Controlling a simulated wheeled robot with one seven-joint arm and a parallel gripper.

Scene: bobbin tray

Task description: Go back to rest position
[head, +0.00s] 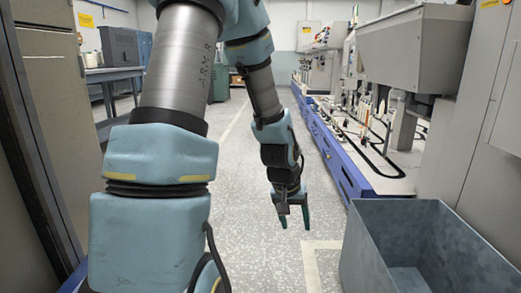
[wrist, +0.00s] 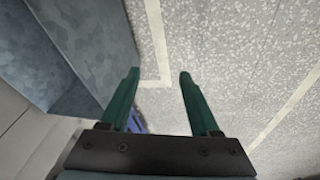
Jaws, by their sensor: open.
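My gripper (head: 293,217) hangs over the speckled floor near the middle of the head view, pointing down. Its two green fingers are apart, and nothing is between them. In the wrist view the open gripper (wrist: 160,75) also shows bare floor between and beyond its fingertips. My arm reaches forward with a bend. No bobbin or tray can be made out clearly.
A grey open bin (head: 430,215) stands at the lower right, seemingly empty; its wall shows left in the wrist view (wrist: 70,50). A machine row with a blue base (head: 340,165) lines the right. A workbench (head: 112,74) stands at left. The aisle floor (head: 240,190) is clear.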

